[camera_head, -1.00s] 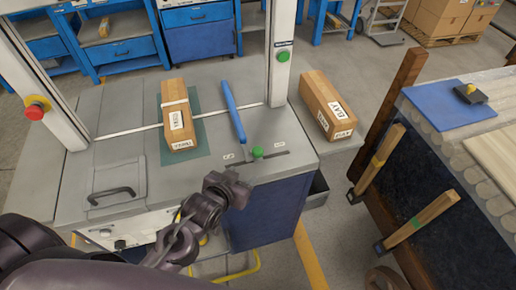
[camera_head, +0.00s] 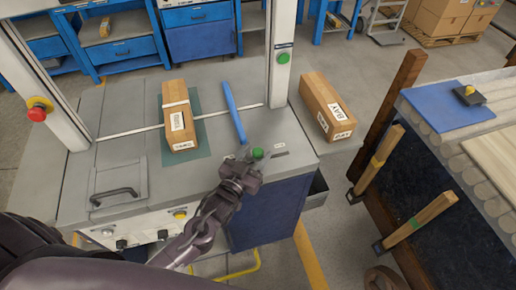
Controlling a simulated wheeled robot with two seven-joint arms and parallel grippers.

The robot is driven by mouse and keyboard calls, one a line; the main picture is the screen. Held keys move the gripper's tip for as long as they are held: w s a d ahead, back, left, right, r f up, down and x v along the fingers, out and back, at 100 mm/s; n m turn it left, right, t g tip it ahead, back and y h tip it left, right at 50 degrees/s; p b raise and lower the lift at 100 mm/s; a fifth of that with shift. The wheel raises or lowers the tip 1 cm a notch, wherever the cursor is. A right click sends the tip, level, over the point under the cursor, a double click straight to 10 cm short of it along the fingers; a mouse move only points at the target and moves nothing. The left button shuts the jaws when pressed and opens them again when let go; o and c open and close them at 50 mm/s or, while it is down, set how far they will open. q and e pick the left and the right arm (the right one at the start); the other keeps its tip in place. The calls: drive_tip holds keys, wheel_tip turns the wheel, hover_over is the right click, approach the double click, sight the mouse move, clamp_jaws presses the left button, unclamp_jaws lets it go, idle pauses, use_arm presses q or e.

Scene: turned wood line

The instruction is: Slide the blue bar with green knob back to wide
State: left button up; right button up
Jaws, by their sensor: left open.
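The blue bar (camera_head: 233,112) lies on the grey machine top, running from the back toward the front, to the right of a labelled wooden block. The green knob (camera_head: 257,153) sits near the front right of the top, by a dark slot with small white labels. My left gripper (camera_head: 245,158) is open, just left of the green knob and very close to it. Whether it touches the knob cannot be told. The gripper hides the left part of the slot and its left label. My right gripper is not in view.
A wooden block (camera_head: 179,120) lies on a green mat (camera_head: 200,150) on the machine top. Another labelled block (camera_head: 327,106) is at the right edge. A grey upright (camera_head: 281,50) with a green button stands behind. A roller table (camera_head: 460,130) is at right.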

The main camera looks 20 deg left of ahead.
use_arm(q)
drive_tip(key=shift+w+d, duration=0.2)
drive_tip(key=shift+w, duration=0.6)
clamp_jaws()
